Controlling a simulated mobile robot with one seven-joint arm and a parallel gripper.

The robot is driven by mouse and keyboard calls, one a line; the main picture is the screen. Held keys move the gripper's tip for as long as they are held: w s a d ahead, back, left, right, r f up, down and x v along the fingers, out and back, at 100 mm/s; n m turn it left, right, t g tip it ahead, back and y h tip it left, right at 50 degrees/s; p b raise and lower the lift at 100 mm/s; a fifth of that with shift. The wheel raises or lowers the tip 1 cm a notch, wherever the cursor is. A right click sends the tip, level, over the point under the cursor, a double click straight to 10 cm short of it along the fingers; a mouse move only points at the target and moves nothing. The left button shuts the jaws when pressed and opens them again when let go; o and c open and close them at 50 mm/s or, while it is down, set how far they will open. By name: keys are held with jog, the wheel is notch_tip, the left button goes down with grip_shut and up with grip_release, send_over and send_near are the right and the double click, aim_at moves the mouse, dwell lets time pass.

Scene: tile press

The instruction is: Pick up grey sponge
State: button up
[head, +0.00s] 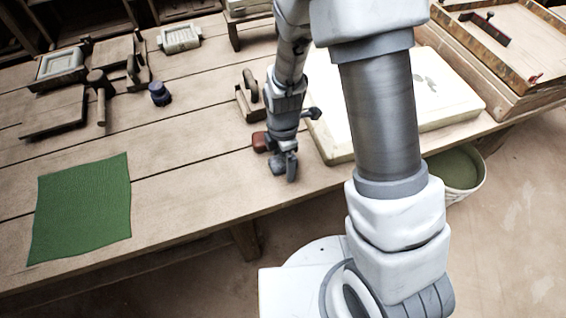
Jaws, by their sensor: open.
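My gripper (284,168) hangs low over the front part of the wooden table (190,150), near its front edge. Its jaws are open, and I see nothing held between them. I cannot make out a grey sponge for certain; my arm and gripper hide part of the tabletop. A small reddish-brown block (260,142) lies just left of the gripper.
A green cloth (82,208) lies at the left front. A pale slab (450,95) is right of the gripper, partly behind my arm. A dark blue jar (159,94) and wooden tools (97,95) stand farther back. A bucket (462,172) stands below the table's right side.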

aim_at(284, 160)
jog(key=c, duration=1.4)
jog(key=shift+c, duration=0.2)
jog(key=shift+r, duration=0.15)
notch_tip(284, 160, up, 5)
jog(key=shift+d+f+p, duration=0.1)
jog(key=shift+f+p, duration=0.05)
jog(key=shift+p, duration=0.55)
jog(key=s+d+r+p, duration=0.2)
jog(key=s+d+r, duration=0.4)
jog(key=s, duration=0.3)
jog(key=shift+d, duration=0.7)
jog(key=o, duration=0.7)
jog(key=shift+w, duration=0.1)
jog(key=c, duration=0.5)
